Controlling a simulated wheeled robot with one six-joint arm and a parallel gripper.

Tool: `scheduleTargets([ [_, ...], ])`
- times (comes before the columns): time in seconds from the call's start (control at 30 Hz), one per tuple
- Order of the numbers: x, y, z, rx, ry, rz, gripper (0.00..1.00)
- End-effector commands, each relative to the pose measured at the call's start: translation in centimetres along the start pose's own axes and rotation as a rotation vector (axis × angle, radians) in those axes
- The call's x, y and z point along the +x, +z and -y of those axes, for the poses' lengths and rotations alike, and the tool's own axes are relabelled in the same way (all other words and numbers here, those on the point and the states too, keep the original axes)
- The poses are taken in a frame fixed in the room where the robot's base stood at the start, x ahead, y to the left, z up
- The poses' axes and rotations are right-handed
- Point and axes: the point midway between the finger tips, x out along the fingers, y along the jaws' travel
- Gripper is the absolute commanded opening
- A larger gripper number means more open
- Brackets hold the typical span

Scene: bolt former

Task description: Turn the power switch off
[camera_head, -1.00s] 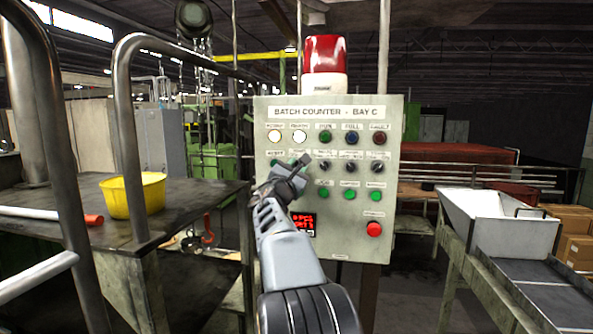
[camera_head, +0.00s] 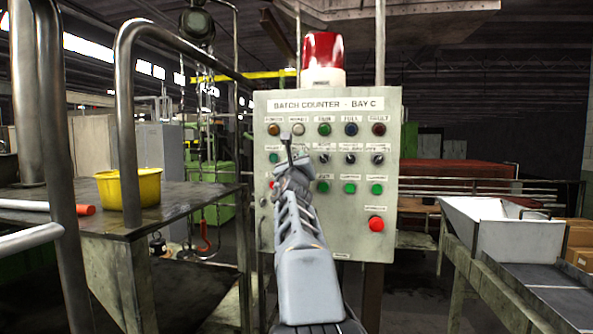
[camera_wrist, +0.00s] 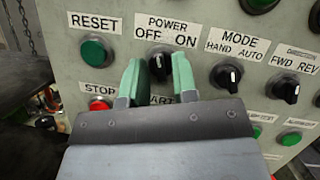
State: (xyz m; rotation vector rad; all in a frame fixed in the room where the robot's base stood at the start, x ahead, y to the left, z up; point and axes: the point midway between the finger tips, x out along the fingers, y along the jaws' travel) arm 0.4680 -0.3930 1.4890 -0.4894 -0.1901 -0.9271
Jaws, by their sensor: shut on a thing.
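The power switch (camera_wrist: 158,66) is a dark knob under the POWER label, with OFF on the left and ON on the right. My gripper (camera_wrist: 158,76) has its two pale green fingers on either side of the knob and is shut on it. The knob's exact angle is hard to tell between the fingers. In the head view my gripper (camera_head: 289,150) reaches up to the panel and hides the switch. The power lamp (camera_head: 274,129) and the lamp beside it (camera_head: 298,129) look unlit on the control panel (camera_head: 330,225).
The mode switch (camera_wrist: 226,76) and direction switch (camera_wrist: 285,89) sit to the right. The green reset button (camera_wrist: 95,50) and red stop button (camera_wrist: 100,104) are to the left. A workbench with a yellow bowl (camera_head: 130,188) stands left, a metal chute (camera_head: 505,230) right.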

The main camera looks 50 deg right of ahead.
Motion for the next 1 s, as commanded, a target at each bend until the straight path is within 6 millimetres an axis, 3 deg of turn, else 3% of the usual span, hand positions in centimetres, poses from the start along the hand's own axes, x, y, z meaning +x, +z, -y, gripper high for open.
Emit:
scheduleTargets([
  [0.4, 0.01, 0.09, 0.16, -0.168, 0.066, 0.003, 0.03],
  [1.0, 0.03, 0.29, 0.24, -0.197, 0.077, 0.005, 0.03],
])
